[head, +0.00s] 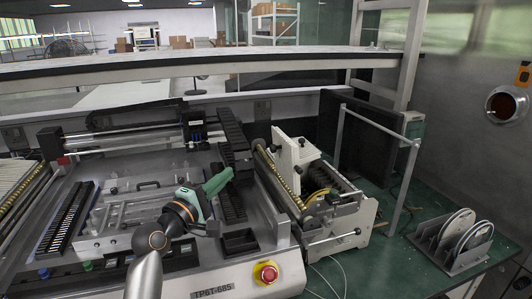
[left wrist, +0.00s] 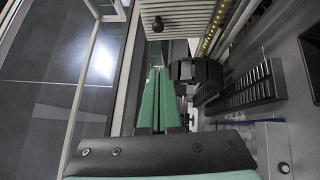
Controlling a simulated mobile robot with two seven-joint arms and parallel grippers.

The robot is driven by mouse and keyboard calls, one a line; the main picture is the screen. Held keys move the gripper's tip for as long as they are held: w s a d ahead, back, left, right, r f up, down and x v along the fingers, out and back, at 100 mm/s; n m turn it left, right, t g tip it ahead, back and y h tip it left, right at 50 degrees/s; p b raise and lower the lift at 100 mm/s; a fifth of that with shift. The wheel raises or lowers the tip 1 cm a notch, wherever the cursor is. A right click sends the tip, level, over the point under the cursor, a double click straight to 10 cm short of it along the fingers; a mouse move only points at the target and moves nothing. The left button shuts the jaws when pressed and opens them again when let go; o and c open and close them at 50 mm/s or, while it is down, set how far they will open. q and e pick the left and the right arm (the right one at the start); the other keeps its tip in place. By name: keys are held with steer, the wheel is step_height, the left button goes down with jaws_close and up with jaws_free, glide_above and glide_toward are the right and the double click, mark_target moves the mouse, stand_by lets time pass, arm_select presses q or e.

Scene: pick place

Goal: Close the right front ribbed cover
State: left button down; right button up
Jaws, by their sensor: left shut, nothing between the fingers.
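On the right machine unit (head: 345,228), a pale cover plate (head: 287,154) with a small black knob stands upright. Dark ribbed and coiled parts (head: 322,178) show open beside it. Ribs on this plate are too small to tell in the head view. In the left wrist view a pale ribbed panel (left wrist: 190,20) with a black knob is at the top, beyond the fingertips; I cannot tell for sure that it is the same plate. My left gripper (head: 228,174) is shut and empty, left of the plate and apart from it. Its green fingers (left wrist: 157,75) lie together. My right gripper is out of view.
A red emergency button (head: 266,272) sits on the machine's front. Black slotted racks (head: 232,205) lie near my left gripper. A metal rail frame (head: 378,130) stands behind the right unit. A rack with discs (head: 450,242) is on the green table at right. A beam (head: 200,67) crosses behind.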

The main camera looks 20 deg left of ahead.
mark_target(283, 162)
arm_select(q)
steer(key=w+d+r, duration=0.1)
steer(key=w+d, duration=0.4)
steer(key=w, duration=0.5)
steer(key=shift+w+d+r+p, duration=0.25)
steer(key=shift+w+d+p, duration=0.1)
